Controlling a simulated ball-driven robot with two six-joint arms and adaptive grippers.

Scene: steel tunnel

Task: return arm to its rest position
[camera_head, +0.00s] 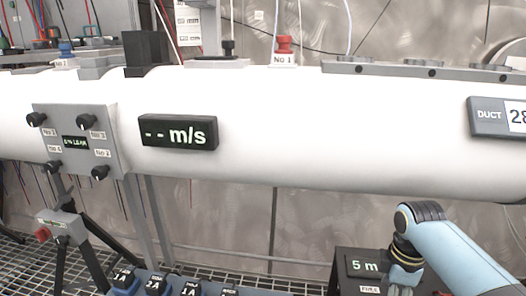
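One of my arms (450,250) comes in from the lower right, pale blue with a dark joint cap. It bends down at the wrist in front of a dark box (345,262) with a "5 m" display. The wrist runs to the bottom edge of the picture, and no gripper fingers show. My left arm and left gripper are not in view.
A large white duct (330,130) crosses the view, with an "m/s" display (178,133), a knob panel (75,140) and a red knob (284,44). A dark stand with a red knob (42,234) is lower left. Several blue-based blocks (157,285) line the bottom edge. Grating covers the floor.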

